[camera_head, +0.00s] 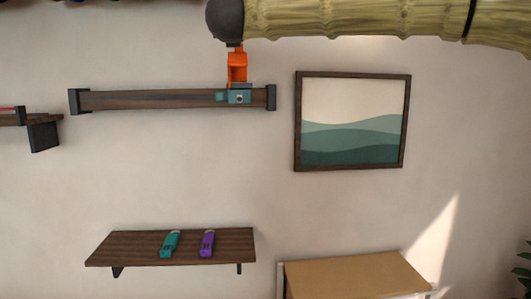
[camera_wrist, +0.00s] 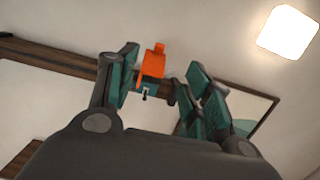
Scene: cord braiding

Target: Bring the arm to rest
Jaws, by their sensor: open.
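My gripper (camera_wrist: 163,68) shows in the wrist view with its dark fingers and teal pads spread open. An orange bracket (camera_wrist: 152,64) appears between the fingers in that picture, with a small teal block below it. Whether the pads touch the bracket cannot be told, but none is shut on it. In the head view the orange bracket (camera_head: 237,67) stands above a teal block (camera_head: 239,97) near the right end of a dark wooden wall rail (camera_head: 150,99). My gripper is not visible in the head view.
A yellowish bamboo-like pole (camera_head: 360,19) with a dark round end spans the top right. A framed wave picture (camera_head: 350,143) hangs right of the rail. Below, a wall shelf (camera_head: 130,248) holds a teal item (camera_head: 170,244) and a purple item (camera_head: 207,243). A tan-topped cabinet (camera_head: 350,278) stands lower right.

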